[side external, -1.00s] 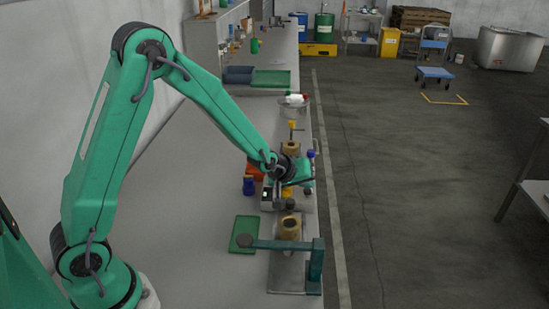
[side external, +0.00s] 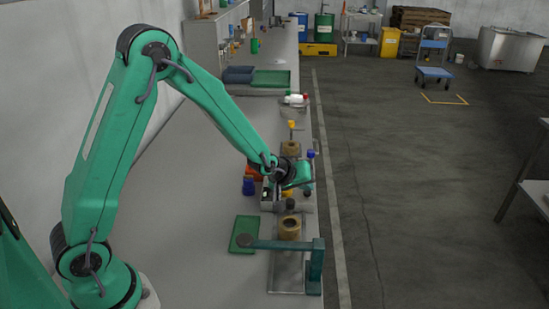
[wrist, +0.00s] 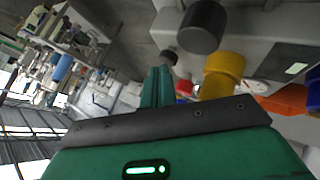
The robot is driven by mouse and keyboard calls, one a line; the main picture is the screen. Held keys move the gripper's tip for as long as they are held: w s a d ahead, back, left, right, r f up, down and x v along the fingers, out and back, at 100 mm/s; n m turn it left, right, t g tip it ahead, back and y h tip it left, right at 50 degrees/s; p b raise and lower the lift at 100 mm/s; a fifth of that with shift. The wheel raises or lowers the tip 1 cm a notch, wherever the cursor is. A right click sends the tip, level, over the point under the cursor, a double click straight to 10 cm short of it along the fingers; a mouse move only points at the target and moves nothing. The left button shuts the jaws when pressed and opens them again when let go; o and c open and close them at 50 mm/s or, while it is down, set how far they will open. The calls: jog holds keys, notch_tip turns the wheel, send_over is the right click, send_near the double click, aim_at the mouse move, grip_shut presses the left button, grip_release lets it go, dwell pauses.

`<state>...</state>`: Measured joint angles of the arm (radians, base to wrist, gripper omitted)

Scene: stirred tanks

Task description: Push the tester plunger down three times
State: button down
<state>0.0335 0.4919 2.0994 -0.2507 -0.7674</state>
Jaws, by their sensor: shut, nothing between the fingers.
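My gripper (side external: 303,183) is shut and empty, above the bench's right edge. Its green fingers (wrist: 157,86) lie together in the wrist view. A dark round knob (side external: 290,204), which may be the tester plunger, stands just below my gripper in the side view. A black cylinder (wrist: 203,26) near the fingers in the wrist view may be the same part. It is apart from the fingers in that picture. A grey box with a small lit display (wrist: 296,68), perhaps the tester body, lies at the right. I cannot tell whether the plunger is pressed.
A yellow cylinder (wrist: 222,72) stands close to the fingers. In front is a tan ring-shaped block (side external: 290,228) under a green lever arm (side external: 285,245) on a post. A blue-capped bottle (side external: 248,187) stands left, and a green mat (side external: 243,224) lies nearer. The left bench is clear.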

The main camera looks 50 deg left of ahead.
jog(key=shift+f, duration=0.25)
dwell(0.3)
jog(key=shift+r, duration=1.15)
jog(key=shift+r, duration=0.1)
jog(key=shift+r, duration=2.45)
dwell(0.9)
notch_tip(320, 180, up, 4)
jog(key=shift+f, duration=0.1)
jog(key=shift+f, duration=0.1)
dwell(0.5)
